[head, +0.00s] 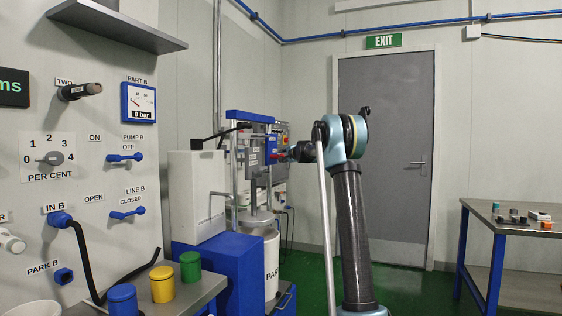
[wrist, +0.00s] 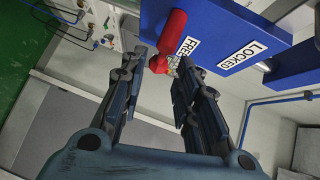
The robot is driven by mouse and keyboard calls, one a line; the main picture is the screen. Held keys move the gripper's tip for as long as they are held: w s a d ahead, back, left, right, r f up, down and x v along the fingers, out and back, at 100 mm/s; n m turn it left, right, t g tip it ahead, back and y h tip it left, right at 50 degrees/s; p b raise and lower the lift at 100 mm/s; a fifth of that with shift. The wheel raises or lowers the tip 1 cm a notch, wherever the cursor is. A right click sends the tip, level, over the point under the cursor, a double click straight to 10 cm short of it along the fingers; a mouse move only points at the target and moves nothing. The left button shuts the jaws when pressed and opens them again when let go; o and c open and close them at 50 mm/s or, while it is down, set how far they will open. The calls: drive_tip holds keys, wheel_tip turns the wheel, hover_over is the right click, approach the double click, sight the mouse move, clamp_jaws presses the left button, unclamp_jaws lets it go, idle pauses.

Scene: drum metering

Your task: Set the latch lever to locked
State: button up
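The latch lever is red (wrist: 172,32) and sits on a blue panel (wrist: 225,22) in the wrist view. It lies beside the FREE label (wrist: 187,48), away from the LOCKED label (wrist: 242,55). My gripper (wrist: 173,77) is open, its fingers apart, with the tips close to the lever's lower end. Whether they touch it I cannot tell. In the head view the blue latch panel (head: 271,146) is on the press-like rig, with my gripper (head: 287,156) close in front of it and the lever small and partly hidden.
A wall panel (head: 105,215) with valves, a dial and a gauge stands at left. A bench with blue, yellow and green cups (head: 162,284) is in front of it. A table (head: 520,222) with small items stands at right. Green floor lies open before the door (head: 387,150).

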drive_tip(key=shift+x, duration=2.7)
clamp_jaws()
